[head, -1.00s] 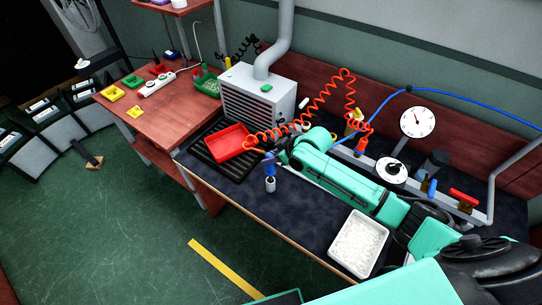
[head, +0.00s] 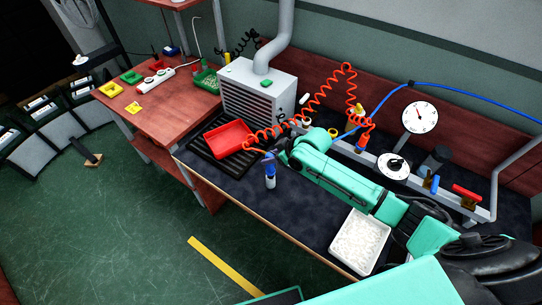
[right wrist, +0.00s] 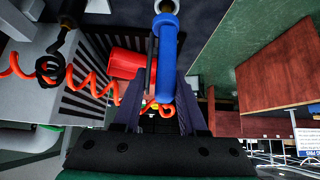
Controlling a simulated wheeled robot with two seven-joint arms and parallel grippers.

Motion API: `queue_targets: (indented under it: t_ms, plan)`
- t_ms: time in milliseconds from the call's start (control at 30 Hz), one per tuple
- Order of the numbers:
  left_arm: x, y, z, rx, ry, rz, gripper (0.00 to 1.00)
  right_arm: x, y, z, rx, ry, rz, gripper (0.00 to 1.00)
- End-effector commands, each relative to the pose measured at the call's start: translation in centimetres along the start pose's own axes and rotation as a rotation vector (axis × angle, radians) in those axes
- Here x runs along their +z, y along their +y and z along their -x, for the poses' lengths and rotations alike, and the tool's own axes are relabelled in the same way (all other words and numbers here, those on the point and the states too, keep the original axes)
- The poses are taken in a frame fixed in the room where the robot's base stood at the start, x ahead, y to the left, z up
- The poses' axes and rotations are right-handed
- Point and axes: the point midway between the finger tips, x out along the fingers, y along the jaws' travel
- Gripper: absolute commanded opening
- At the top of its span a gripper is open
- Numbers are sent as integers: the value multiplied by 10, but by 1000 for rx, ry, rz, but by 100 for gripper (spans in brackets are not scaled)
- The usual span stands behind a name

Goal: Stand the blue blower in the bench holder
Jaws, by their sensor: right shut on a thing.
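The blue blower (head: 269,167) is upright in the head view, at the end of my right arm. My right gripper (head: 274,157) is shut on it. The bench holder (head: 270,182) is a small pale cup near the bench's front edge, directly below the blower. The blower's lower end meets or overlaps the cup's rim; I cannot tell how deep it sits. My left gripper is out of view.
A red tray (head: 229,139) sits on a black slatted grille (head: 208,158) left of the holder. A red coiled hose (head: 300,117) runs toward the blower. A white tray (head: 359,242) of pale pieces stands to the right. Dark bench surface is clear between.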

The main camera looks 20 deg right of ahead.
Motion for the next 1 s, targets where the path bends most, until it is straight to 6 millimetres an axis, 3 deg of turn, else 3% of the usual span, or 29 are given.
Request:
queue_targets:
  t_ms: [1000]
  plan:
    - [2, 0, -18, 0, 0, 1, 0, 17, 0, -20, 0, 1, 1, 9]
